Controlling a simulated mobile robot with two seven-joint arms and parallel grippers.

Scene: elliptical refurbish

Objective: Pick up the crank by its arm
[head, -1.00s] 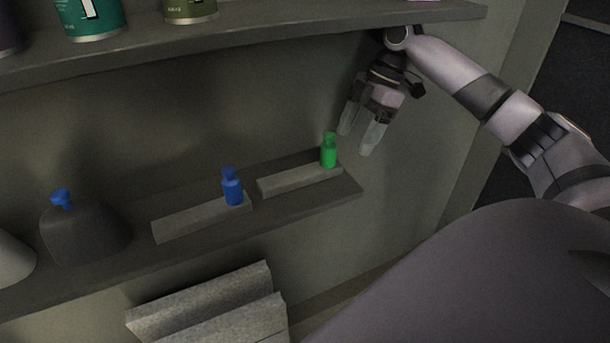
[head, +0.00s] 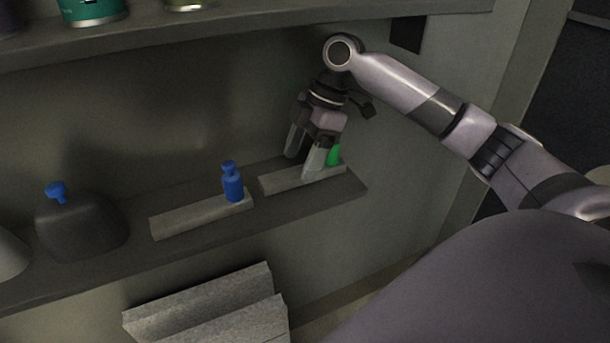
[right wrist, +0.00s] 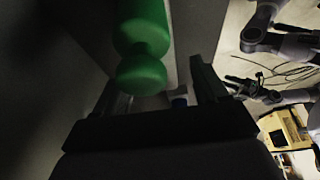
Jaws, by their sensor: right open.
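Two cranks lie on the lower shelf, each a flat grey bar with an upright knob at its right end. The right crank's arm (head: 283,182) has a green knob (head: 334,155); the left crank's arm (head: 190,219) has a blue knob (head: 232,181). My right gripper (head: 303,160) is open and points down over the right crank's arm, just left of the green knob and partly hiding it. In the right wrist view, the green knob (right wrist: 142,50) looms close, beside the open fingers. Whether the fingers straddle the arm is unclear.
The lower shelf (head: 200,252) ends just right of the right crank. An upper shelf (head: 250,38) with cans runs above the gripper. A dark rounded object with a blue top (head: 80,225) stands at left. Grey stepped blocks (head: 205,310) lie below.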

